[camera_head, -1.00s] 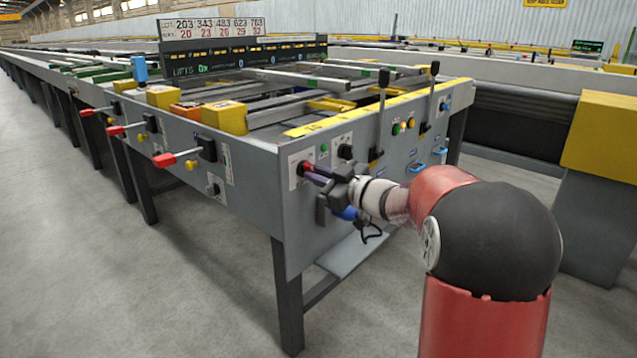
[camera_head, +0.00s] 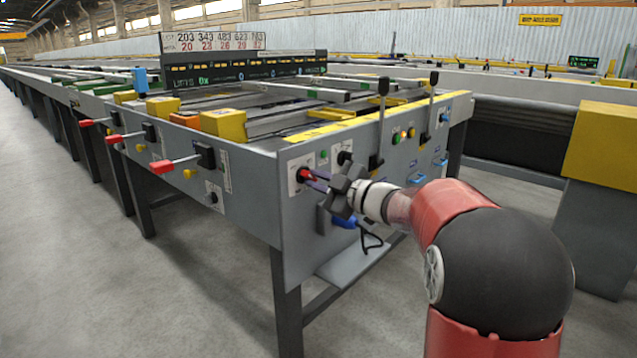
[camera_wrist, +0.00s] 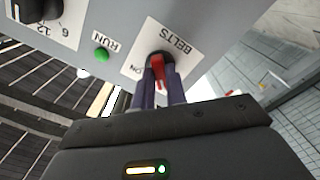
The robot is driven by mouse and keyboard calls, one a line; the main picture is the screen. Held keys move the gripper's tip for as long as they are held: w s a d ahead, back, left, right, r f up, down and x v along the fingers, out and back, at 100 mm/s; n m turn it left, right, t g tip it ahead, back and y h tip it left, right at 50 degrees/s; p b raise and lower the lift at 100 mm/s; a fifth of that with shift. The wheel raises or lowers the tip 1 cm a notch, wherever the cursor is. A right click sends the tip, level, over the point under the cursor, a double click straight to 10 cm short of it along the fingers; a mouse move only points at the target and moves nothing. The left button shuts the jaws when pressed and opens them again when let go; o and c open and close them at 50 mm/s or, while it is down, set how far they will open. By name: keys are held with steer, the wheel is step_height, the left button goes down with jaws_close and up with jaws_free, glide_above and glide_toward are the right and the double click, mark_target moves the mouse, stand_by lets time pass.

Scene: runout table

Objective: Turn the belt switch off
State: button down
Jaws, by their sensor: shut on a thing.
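The belt switch (camera_wrist: 157,64) is a red handle on a dark round base, on a white plate marked BELTS. In the wrist view the plate appears turned, with ON readable to the left of the handle; the other marking is hidden. In the head view the switch (camera_head: 305,174) is at the near left of the grey end panel. My gripper (camera_wrist: 159,76) is shut on the red handle, one purple finger on each side. In the head view my gripper (camera_head: 313,179) reaches the panel from the right, its body tilted.
A green RUN button (camera_wrist: 102,55) and a black dial (camera_wrist: 38,10) are beside the switch. A blue item (camera_head: 344,222) and a black cable loop (camera_head: 371,241) are below my gripper. Tall black levers (camera_head: 381,115) rise to the right. Red-handled levers (camera_head: 155,166) stick out from the left side.

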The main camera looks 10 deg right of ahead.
steer(key=c, duration=1.4)
jaws_free()
steer(key=shift+c, duration=0.2)
steer(key=v, duration=0.8)
